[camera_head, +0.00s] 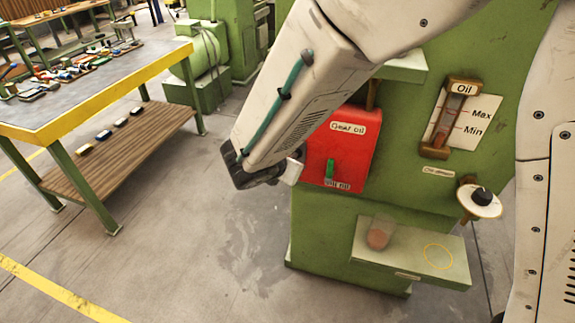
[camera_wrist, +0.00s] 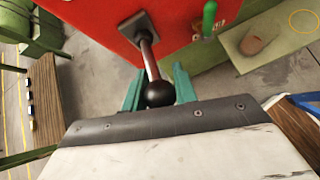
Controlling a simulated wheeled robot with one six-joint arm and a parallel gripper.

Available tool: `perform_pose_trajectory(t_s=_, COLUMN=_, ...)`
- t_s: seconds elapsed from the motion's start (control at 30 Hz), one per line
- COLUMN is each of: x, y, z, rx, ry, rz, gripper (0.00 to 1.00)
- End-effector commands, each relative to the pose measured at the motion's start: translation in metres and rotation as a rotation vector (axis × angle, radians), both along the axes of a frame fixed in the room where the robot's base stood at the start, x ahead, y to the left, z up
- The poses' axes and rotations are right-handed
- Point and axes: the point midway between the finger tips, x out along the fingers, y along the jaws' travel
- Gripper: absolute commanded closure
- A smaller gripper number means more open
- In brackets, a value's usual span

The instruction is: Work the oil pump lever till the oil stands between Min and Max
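The red oil pump box (camera_head: 347,135), labelled gear oil, is on the green machine. In the wrist view its lever (camera_wrist: 149,60) has a metal shaft and a black ball knob (camera_wrist: 160,93). My gripper (camera_wrist: 160,80) has its two teal fingers on either side of the knob. I cannot tell whether they press on it. In the head view my arm hides most of the lever and the fingers. The oil gauge (camera_head: 449,120), with Max and Min marks, is right of the box. Its tube looks reddish-brown, but the oil level is too small to read surely.
A small green handle (camera_head: 329,171) is on the box front; it also shows in the wrist view (camera_wrist: 209,18). A workbench (camera_head: 120,80) stands left; the floor between is clear.

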Motion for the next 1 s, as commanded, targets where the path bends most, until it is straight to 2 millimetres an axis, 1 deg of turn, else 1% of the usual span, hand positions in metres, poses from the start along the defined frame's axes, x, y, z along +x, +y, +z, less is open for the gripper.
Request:
perform_pose_trajectory(t_s=0.03, x=0.001, y=0.001, z=0.002, rx=0.002, ry=-0.005, rz=0.001, gripper=0.61)
perform_pose_trajectory(t_s=0.07, x=0.001, y=0.001, z=0.002, rx=0.002, ry=-0.004, rz=0.001, gripper=0.52)
perform_pose_trajectory(t_s=0.1, x=0.001, y=0.001, z=0.002, rx=0.002, ry=-0.004, rz=0.001, gripper=0.5)
perform_pose_trajectory(t_s=0.33, x=0.0, y=0.001, z=0.001, rx=0.001, ry=-0.002, rz=0.001, gripper=0.5)
perform_pose_trajectory(t_s=0.43, x=-0.003, y=0.002, z=0.004, rx=0.001, ry=-0.003, rz=0.001, gripper=0.5)
perform_pose_trajectory(t_s=0.57, x=-0.015, y=0.008, z=0.017, rx=0.003, ry=-0.004, rz=0.004, gripper=0.5)
perform_pose_trajectory(t_s=0.8, x=-0.043, y=0.02, z=0.043, rx=0.003, ry=-0.004, rz=0.002, gripper=0.5)
perform_pose_trajectory(t_s=1.0, x=-0.053, y=0.023, z=0.053, rx=0.001, ry=-0.003, rz=0.001, gripper=0.5)
